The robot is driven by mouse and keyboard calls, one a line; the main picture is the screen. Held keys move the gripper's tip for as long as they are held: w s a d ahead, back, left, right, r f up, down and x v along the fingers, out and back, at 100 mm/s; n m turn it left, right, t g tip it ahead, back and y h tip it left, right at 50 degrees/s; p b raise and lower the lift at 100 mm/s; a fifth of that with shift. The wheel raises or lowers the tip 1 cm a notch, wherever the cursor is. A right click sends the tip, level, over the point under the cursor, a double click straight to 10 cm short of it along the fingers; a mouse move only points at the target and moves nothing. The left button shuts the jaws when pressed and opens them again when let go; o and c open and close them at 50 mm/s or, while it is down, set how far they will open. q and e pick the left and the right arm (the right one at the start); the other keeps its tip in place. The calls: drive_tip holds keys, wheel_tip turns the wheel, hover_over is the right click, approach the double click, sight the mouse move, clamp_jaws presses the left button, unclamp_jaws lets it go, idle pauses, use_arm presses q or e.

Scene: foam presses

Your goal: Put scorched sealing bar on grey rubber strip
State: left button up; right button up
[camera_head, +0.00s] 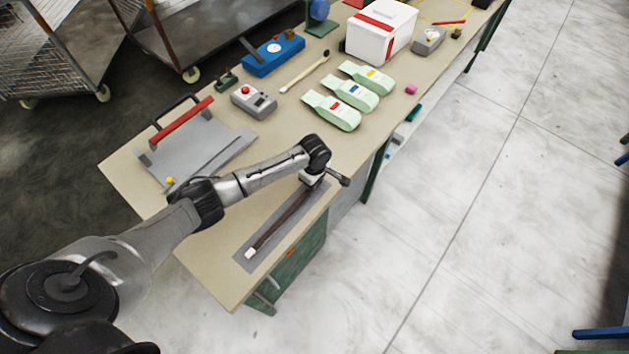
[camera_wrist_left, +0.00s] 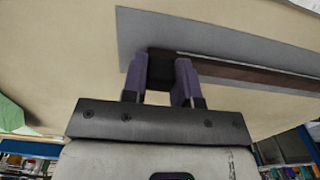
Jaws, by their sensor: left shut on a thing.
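The scorched sealing bar (camera_head: 282,221) is long, thin and dark brown, with a pale tip at its near end. It lies lengthwise over the grey rubber strip (camera_head: 249,262) at the table's right edge. I cannot tell whether it touches the strip all along. My left gripper (camera_head: 311,180) is at the bar's far end. In the left wrist view, its purple fingers (camera_wrist_left: 160,72) are shut on the bar's black end block, with the brown bar (camera_wrist_left: 250,76) running right and the grey strip (camera_wrist_left: 205,42) behind it. My right gripper is out of view.
A grey press plate with a red-handled bar (camera_head: 182,122) lies left of my arm. A grey control box (camera_head: 254,102), green-white packs (camera_head: 333,110), a brush (camera_head: 304,72) and a white box (camera_head: 380,30) stand farther back. The table's near corner is bare.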

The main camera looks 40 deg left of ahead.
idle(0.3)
use_arm(q)
drive_tip(key=o, duration=1)
drive_tip(key=shift+f, duration=0.1)
